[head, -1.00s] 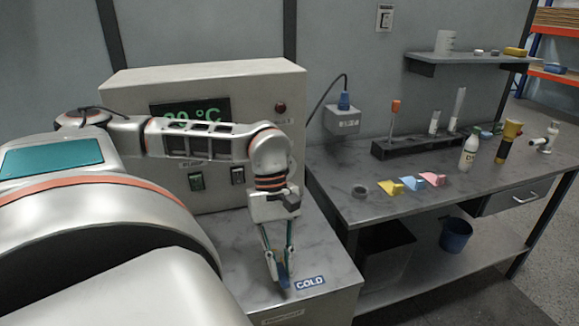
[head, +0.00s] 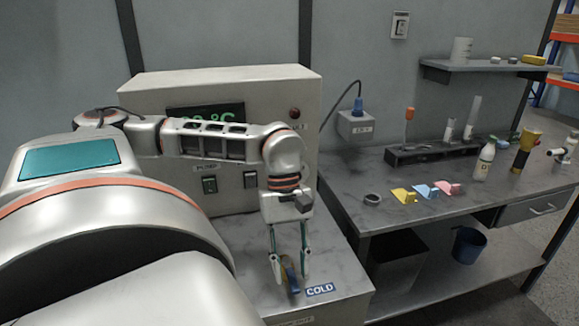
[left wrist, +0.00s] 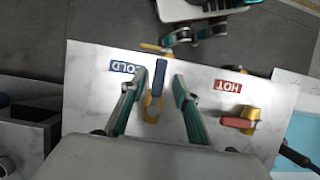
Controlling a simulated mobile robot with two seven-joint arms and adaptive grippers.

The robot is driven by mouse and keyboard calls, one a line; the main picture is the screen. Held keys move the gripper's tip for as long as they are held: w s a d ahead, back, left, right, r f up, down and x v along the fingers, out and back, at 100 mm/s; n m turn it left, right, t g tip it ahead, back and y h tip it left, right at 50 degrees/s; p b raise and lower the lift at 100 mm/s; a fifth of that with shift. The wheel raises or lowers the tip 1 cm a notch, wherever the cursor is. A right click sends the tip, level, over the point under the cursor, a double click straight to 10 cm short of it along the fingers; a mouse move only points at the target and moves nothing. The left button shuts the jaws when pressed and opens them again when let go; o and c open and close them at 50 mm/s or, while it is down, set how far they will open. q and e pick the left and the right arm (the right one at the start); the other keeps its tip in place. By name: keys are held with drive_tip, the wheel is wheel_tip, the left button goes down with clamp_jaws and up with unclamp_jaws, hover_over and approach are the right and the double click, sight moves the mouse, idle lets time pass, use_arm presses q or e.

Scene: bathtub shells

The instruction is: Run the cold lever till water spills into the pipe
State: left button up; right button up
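The cold lever (left wrist: 157,88) has a blue handle on a yellow base, on the grey top beside the blue COLD label (left wrist: 126,67). It also shows in the head view (head: 290,274). My left gripper (left wrist: 159,78) is open, one finger on each side of the lever handle, with a visible gap to each. It points down at the top in the head view (head: 291,272). A yellow piece (left wrist: 152,48), perhaps the spout, juts past the plate edge. A second gripper (left wrist: 196,34), apparently my right one, shows beyond it, its opening unclear. No water is seen.
The red hot lever (left wrist: 238,122) stands near the HOT label (left wrist: 228,87). A white cabinet with a display (head: 225,113) rises behind my left arm. To the right, a workbench (head: 345,188) holds bottles, a rack and coloured pieces.

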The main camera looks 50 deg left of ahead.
sight(287, 261)
use_arm(q)
drive_tip(key=v, duration=1.1)
drive_tip(key=shift+a+r, duration=0.1)
drive_tip(key=shift+a, duration=0.05)
idle(6.8)
